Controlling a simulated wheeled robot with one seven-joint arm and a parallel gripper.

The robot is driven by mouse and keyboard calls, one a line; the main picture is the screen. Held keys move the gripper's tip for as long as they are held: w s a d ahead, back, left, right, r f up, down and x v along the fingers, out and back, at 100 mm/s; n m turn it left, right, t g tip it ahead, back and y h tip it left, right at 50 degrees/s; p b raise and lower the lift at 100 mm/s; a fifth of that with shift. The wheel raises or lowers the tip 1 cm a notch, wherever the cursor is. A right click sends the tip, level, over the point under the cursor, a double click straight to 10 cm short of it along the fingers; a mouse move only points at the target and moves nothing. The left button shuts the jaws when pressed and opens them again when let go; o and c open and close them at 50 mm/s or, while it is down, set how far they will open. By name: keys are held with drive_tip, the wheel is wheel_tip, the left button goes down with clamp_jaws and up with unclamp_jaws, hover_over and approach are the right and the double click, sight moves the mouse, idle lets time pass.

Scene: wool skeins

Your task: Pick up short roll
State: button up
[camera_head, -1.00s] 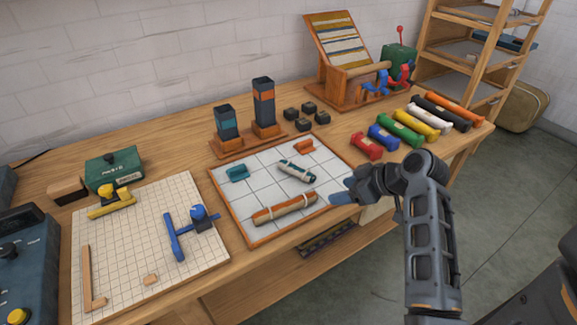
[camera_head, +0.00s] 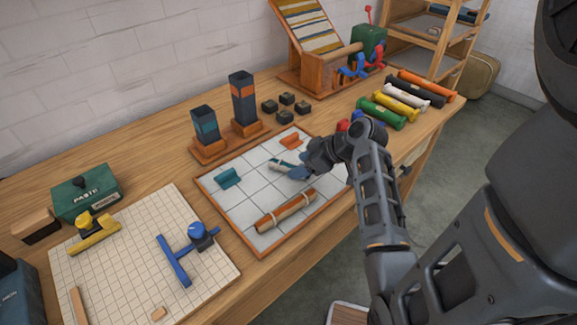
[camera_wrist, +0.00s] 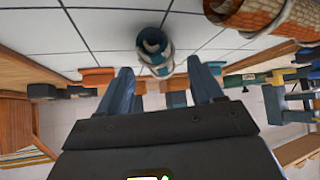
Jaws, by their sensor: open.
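The short roll (camera_head: 281,166), white with dark teal bands, lies on the white tiled board (camera_head: 234,205) with an orange rim. My gripper (camera_head: 298,173) is open at its right end and hides part of it. In the wrist view the short roll (camera_wrist: 154,48) appears end-on, in line with the gap between the open fingers (camera_wrist: 162,72). Nothing is held. I cannot tell whether the fingers touch it. A longer orange-brown roll (camera_head: 287,211) with pale ties lies nearer the front of the board; it also shows in the wrist view (camera_wrist: 262,14).
A teal piece (camera_head: 228,178) and an orange piece (camera_head: 291,141) lie on the board. Two dark towers (camera_head: 243,100) stand behind it. Several coloured skeins (camera_head: 396,101) lie to the right. A gridded mat (camera_head: 125,260) with blue and yellow tools is at left.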

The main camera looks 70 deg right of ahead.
sight(289, 168)
drive_tip(key=shift+x, duration=1.45)
drive_tip(key=shift+c, duration=0.2)
drive_tip(key=c, duration=1.1)
drive_tip(key=shift+r, duration=0.1)
